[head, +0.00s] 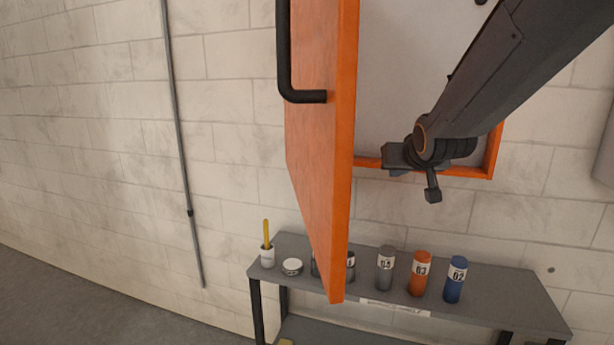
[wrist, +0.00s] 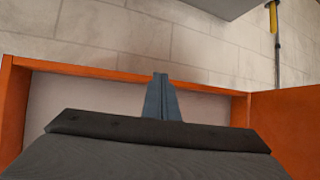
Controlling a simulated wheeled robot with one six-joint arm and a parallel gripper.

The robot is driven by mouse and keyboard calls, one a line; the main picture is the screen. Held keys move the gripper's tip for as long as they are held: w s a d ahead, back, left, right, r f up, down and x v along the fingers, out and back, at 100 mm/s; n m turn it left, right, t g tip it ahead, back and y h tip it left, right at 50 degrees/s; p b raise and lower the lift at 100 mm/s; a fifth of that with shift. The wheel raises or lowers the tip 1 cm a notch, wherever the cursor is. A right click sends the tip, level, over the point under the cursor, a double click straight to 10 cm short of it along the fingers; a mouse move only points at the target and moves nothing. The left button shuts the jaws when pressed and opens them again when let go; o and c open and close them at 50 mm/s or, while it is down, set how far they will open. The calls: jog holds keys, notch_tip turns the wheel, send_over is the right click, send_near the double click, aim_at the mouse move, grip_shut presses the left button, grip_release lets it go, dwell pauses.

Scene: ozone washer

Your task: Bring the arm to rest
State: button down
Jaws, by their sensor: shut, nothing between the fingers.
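My arm reaches in from the upper right of the head view, in front of an open orange cabinet. My gripper (wrist: 161,80) shows in the wrist view as narrow blue-grey fingers, closed together and empty. In the head view, my wrist hides most of the fingers near the cabinet's lower edge. The cabinet door (head: 318,130) is orange with a black handle (head: 285,60) and stands swung open left of my wrist. The cabinet's orange frame (head: 492,152) shows behind my arm, and in the wrist view (wrist: 100,72). I cannot tell whether my gripper touches the frame.
A grey shelf table (head: 500,312) stands below against the block wall (head: 110,120). It holds grey, orange (head: 421,273) and blue (head: 455,279) cylinders, a small round tin (head: 292,267) and a cup (head: 267,257) with a yellow stick. A conduit (head: 178,130) runs down the wall. Floor shows lower left.

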jog(key=s+a+f+g, duration=0.1)
jog(key=s+f+g, duration=0.4)
jog(key=s+f, duration=0.6)
jog(key=s+a+f+g, duration=0.1)
jog(key=s+f+g, duration=0.5)
jog(key=s+f, duration=0.5)
jog(key=s, duration=0.7)
jog(key=shift+s+a+f+n, duration=0.15)
jog(key=shift+s+f+n, duration=0.15)
